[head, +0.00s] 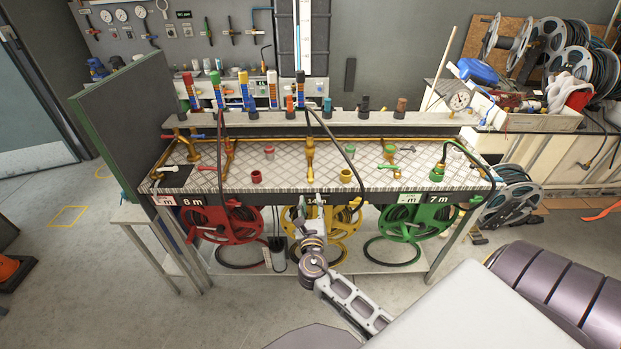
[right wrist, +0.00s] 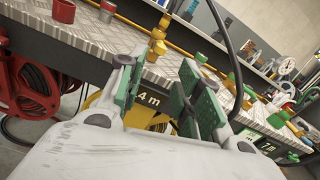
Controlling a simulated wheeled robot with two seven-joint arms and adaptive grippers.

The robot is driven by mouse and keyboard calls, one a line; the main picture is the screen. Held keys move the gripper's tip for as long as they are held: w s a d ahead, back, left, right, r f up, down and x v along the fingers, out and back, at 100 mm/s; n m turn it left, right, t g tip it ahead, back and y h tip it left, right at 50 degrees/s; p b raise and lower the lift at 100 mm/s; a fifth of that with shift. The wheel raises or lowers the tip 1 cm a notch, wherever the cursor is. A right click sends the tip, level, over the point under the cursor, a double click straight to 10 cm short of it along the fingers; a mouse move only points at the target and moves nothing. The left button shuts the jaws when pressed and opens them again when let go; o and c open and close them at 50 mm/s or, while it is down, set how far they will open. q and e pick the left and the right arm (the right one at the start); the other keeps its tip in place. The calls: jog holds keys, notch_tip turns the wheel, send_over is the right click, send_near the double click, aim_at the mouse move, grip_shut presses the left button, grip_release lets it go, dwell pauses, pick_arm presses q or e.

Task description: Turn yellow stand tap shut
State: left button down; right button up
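The yellow stand tap (head: 310,152) stands on the middle of the bench's tread-plate top, above the yellow reel (head: 335,222). It also shows in the right wrist view (right wrist: 157,42), straight beyond my fingers. Its handle is too small to read, so I cannot tell whether it is open or shut. My right gripper (head: 312,228) is in front of the bench, below its front edge and near the yellow reel. In the right wrist view its green-padded fingers (right wrist: 158,88) are apart with nothing between them, clear of the tap. My left gripper is not in view.
A red reel (head: 228,222) and a green reel (head: 415,218) hang on either side. A dark hose (head: 347,155) arches over the bench right of the yellow tap. A yellow cup (head: 346,176) and a red cup (head: 256,176) stand near the front edge.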

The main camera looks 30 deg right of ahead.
aim_at(311, 183)
jog(key=shift+p+x, duration=0.55)
jog(key=shift+x, duration=6.3)
jog(key=shift+s, duration=0.1)
jog(key=shift+c, duration=0.4)
grip_shut()
